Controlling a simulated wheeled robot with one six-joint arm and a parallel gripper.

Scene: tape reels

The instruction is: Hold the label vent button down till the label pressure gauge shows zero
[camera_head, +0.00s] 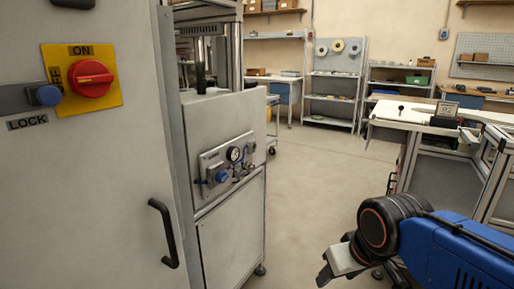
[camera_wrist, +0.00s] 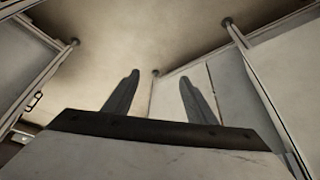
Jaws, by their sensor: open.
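A pressure gauge (camera_head: 234,154) with a round white face sits on a grey panel (camera_head: 212,163) on the front of a grey cabinet. Its needle is too small to read. A blue knob or button (camera_head: 220,176) is on the panel below and left of the gauge. Small metal fittings (camera_head: 244,171) sit to the right; I cannot tell which part is the label vent button. My gripper (camera_wrist: 160,95) is open and empty in the wrist view, pointing toward the floor. In the head view my arm is at lower right, well apart from the panel.
A large grey cabinet (camera_head: 110,180) with a red switch (camera_head: 90,78) on a yellow plate and a black handle (camera_head: 164,232) stands at left. A workbench (camera_head: 400,121) is at right. Shelves (camera_head: 332,100) line the back wall. The floor (camera_head: 315,180) between is clear.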

